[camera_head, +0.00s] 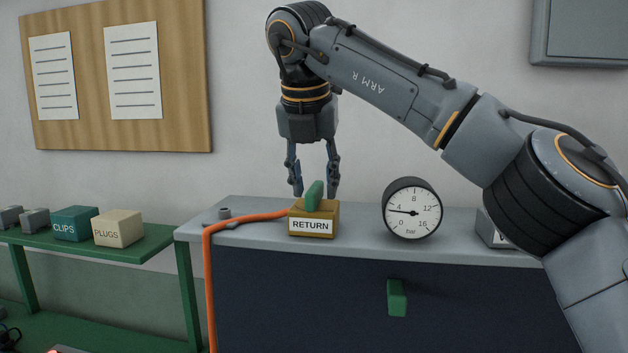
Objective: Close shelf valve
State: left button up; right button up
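A yellow valve block labelled RETURN (313,225) sits on the grey cabinet top. A green handle (314,196) stands up from the block, seen at a slant. An orange hose (250,219) runs from the block's left side and down over the cabinet's front. My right gripper (315,194) points down over the valve, open, with its two fingertips apart. In the picture the upper end of the handle lies between the fingertips, with a gap on each side. I cannot tell whether the fingers are level with the handle in depth. My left gripper is not in view.
A round pressure gauge (412,208) stands right of the valve, its needle near 4. A grey box (493,229) is partly hidden by my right arm. A green handle (397,298) sticks out from the cabinet front. A green shelf (140,241) holds CLIPS and PLUGS boxes.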

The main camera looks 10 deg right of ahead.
jog(key=v, duration=1.2)
jog(key=shift+w, duration=0.1)
dwell(0.4)
